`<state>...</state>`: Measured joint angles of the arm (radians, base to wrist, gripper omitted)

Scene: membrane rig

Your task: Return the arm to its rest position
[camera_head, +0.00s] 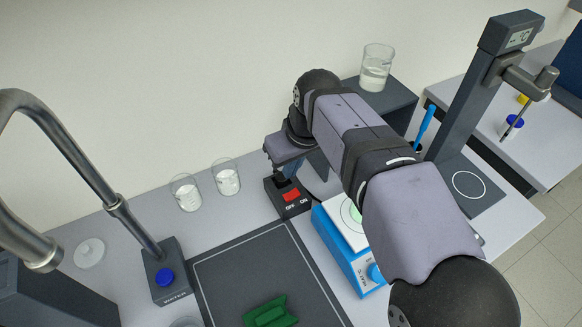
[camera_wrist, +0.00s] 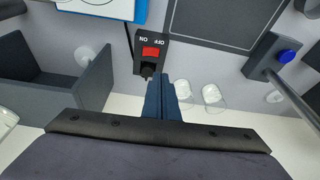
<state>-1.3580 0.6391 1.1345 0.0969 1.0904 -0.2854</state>
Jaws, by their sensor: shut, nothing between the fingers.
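My arm reaches from the lower right across the bench in the head view. My gripper (camera_head: 284,176) is beside the back edge of the black switch box (camera_head: 294,210) with its red rocker (camera_head: 291,194). In the wrist view, my gripper (camera_wrist: 161,80) has its two dark blue fingers together, with nothing between them. The switch box (camera_wrist: 151,41) shows just beyond the fingertips there, marked ON and OFF. I cannot tell whether the fingertips touch it.
Two glass beakers (camera_head: 226,179) stand left of the switch. A blue-and-white stirrer (camera_head: 345,246) is to the right, partly behind my arm. A beaker of liquid (camera_head: 375,72) stands on a dark box (camera_head: 397,98). A tap (camera_head: 115,203) and dark mat (camera_head: 225,275) are at left and front.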

